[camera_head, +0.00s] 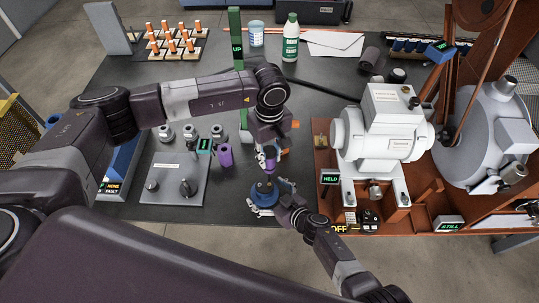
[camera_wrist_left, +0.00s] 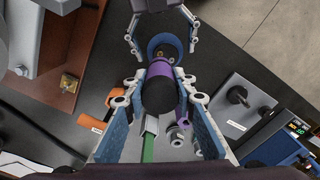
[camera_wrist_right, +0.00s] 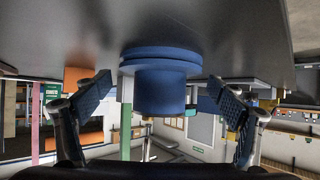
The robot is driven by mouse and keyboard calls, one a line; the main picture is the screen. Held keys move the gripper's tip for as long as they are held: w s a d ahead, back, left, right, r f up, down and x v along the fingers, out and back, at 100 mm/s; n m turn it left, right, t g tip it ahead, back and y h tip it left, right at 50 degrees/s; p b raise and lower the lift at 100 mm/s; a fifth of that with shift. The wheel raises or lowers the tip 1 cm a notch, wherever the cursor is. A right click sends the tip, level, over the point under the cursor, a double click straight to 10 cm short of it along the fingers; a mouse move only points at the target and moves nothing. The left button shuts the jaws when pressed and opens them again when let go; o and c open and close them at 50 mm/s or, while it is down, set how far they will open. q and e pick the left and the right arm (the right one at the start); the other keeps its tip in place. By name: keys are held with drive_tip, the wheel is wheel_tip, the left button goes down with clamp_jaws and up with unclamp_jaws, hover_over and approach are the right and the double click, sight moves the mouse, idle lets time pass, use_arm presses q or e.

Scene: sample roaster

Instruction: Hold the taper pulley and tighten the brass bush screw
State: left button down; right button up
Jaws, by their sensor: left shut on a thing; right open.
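The blue stepped taper pulley (camera_head: 263,193) sits on the dark table near its front edge. It also shows in the right wrist view (camera_wrist_right: 160,88) and the left wrist view (camera_wrist_left: 166,44). My right gripper (camera_head: 272,198) is open, with one finger on each side of the pulley and gaps visible in the right wrist view. My left gripper (camera_head: 268,160) is shut on a purple tool with a dark end (camera_wrist_left: 160,92), held upright over the pulley. I cannot tell whether the tool's tip touches the pulley.
A white machine (camera_head: 385,135) on an orange base stands right. A green post (camera_head: 236,40), a bottle (camera_head: 291,38) and orange-topped pieces (camera_head: 172,42) stand behind.

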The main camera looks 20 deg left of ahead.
drive_tip(key=shift+r+p, duration=0.3)
drive_tip(key=shift+p, duration=0.05)
idle(0.3)
drive_tip(key=shift+f, duration=0.1)
drive_tip(key=c, duration=2)
drive_tip(key=shift+s+d, duration=0.1)
drive_tip(key=shift+c, duration=0.4)
drive_tip(key=shift+f, duration=0.1)
